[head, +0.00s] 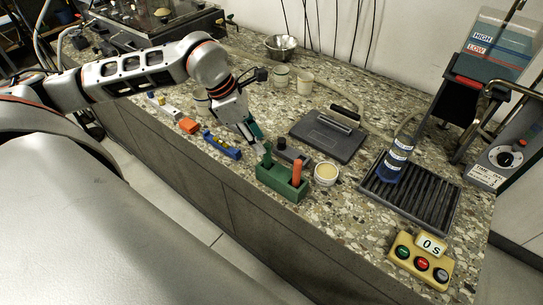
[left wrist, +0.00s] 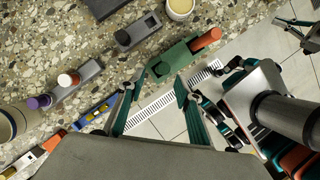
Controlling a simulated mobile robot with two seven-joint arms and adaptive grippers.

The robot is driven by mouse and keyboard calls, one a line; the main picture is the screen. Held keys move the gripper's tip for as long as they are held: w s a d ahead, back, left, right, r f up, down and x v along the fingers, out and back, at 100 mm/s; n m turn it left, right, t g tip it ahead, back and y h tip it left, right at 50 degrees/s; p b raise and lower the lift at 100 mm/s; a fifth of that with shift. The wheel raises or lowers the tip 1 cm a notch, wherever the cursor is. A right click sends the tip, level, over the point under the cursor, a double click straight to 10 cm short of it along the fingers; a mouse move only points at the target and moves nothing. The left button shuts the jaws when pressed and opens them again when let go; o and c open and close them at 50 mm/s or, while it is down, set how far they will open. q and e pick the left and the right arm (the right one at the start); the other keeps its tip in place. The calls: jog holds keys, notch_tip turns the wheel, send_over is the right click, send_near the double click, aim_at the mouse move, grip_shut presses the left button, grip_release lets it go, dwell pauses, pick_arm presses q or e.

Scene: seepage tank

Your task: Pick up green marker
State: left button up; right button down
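The green marker (head: 267,153) stands upright in the left part of a green holder block (head: 282,182). An orange marker (head: 297,173) stands in the block's right part. My left gripper (head: 253,138) points down just above and behind the green marker, and is empty. In the left wrist view, its two fingers are spread apart (left wrist: 161,82), with the holder block (left wrist: 176,58) just beyond the tips. There the green marker is seen nearly end-on and is hard to separate from the block. What seems to be my right gripper shows at the wrist view's right edge, partly cut off.
A blue level (head: 222,146) and an orange block (head: 189,126) lie left of the holder. A dark grey block (head: 292,153) is close behind it. A small cup (head: 326,173), a grey plate (head: 327,137) and a drain tray with a bottle (head: 398,160) stand to the right.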

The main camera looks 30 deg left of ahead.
aim_at(267, 161)
pick_arm(q)
jog(key=shift+s+d+f, duration=0.1)
jog(key=shift+d+f, duration=0.25)
jog(key=shift+f, duration=0.35)
jog(key=x, duration=0.5)
jog(key=shift+w+d, duration=0.1)
jog(key=shift+w, duration=0.15)
grip_shut()
